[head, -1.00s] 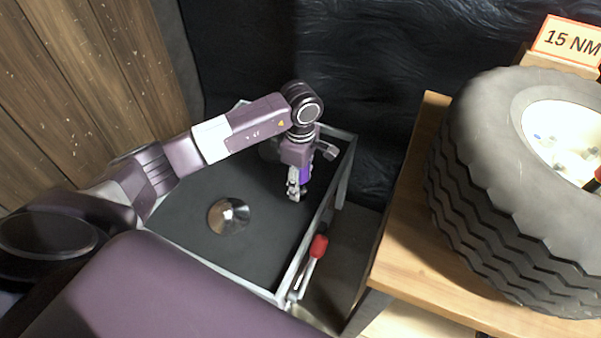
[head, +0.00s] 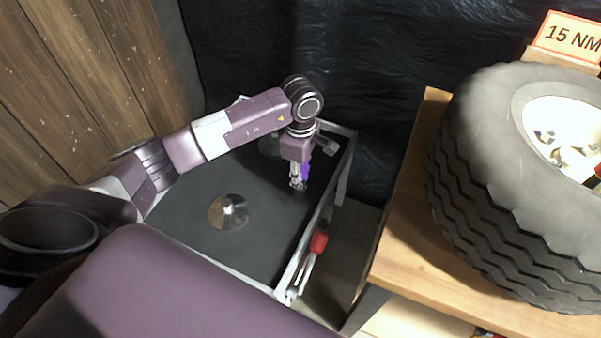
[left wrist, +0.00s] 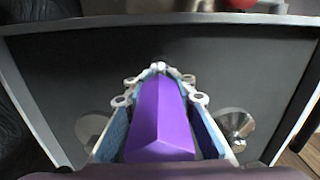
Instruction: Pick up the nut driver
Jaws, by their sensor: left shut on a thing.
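The nut driver shows as a purple faceted handle (left wrist: 160,125) lying lengthwise between the fingers in the left wrist view. In the head view only a bit of its purple (head: 306,171) shows beside the fingers. My left gripper (head: 298,184) points down over the dark cart top, near its right rail. It is shut on the purple handle, which also shows between its fingers (left wrist: 160,75) in the left wrist view. The driver's far end is hidden, and I cannot tell whether it touches the cart top. My right gripper is not in view.
The grey-railed cart top (head: 180,215) carries a shiny metal disc (head: 228,211) left of the gripper. A red-handled tool (head: 318,243) hangs at the cart's right side. A wooden bench (head: 405,255) with a large tyre (head: 470,190) stands to the right.

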